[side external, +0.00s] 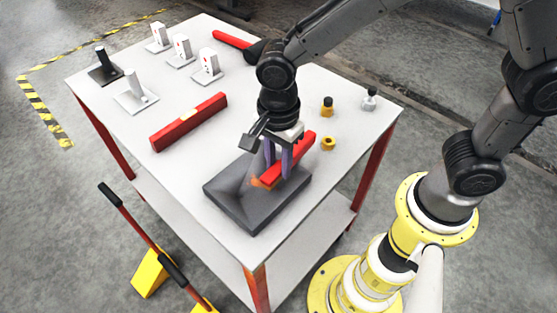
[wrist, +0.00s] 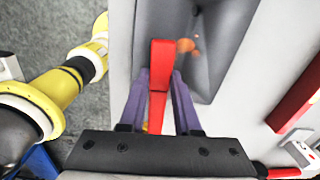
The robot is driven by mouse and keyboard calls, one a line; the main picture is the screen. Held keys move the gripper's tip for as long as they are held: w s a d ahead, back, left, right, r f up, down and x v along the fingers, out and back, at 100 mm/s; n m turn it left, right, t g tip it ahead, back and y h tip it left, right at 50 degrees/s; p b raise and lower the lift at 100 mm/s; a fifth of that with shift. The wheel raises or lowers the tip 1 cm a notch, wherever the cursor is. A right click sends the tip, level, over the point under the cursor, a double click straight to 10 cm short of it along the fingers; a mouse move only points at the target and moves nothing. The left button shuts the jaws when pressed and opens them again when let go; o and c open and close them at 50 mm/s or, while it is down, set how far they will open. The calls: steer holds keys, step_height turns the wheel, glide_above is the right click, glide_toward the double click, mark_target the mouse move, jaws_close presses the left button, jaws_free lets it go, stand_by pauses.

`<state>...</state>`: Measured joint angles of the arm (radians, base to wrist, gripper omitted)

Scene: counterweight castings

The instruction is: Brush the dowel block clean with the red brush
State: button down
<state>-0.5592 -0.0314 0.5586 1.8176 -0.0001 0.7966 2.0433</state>
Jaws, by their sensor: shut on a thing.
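The red brush (side external: 300,147) is a straight red bar held at a slant. My gripper (side external: 278,167) is shut on it, with a purple finger on each side. In the wrist view the brush (wrist: 161,60) stands between the fingers of my gripper (wrist: 161,78). A dark grey block (side external: 232,192) with sloping faces, seemingly the dowel block, lies at the table's front corner. The brush's lower end is over this block (wrist: 222,25); I cannot tell whether it touches. Orange marks show on the block beside the brush. The brush's bristles cannot be made out.
Several upright pieces on plates stand at the far left. A red-handled tool (side external: 232,39) lies behind. A yellow nut (side external: 328,143) and two small pieces stand right.

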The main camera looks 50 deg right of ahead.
steer(key=shift+f, duration=0.6)
stand_by(0.4)
steer(key=shift+d, duration=0.6)
steer(key=shift+a+f, duration=0.1)
steer(key=shift+a, duration=1.1)
steer(key=shift+d, duration=1.25)
steer(key=shift+a, duration=1.2)
steer(key=shift+d, duration=1.1)
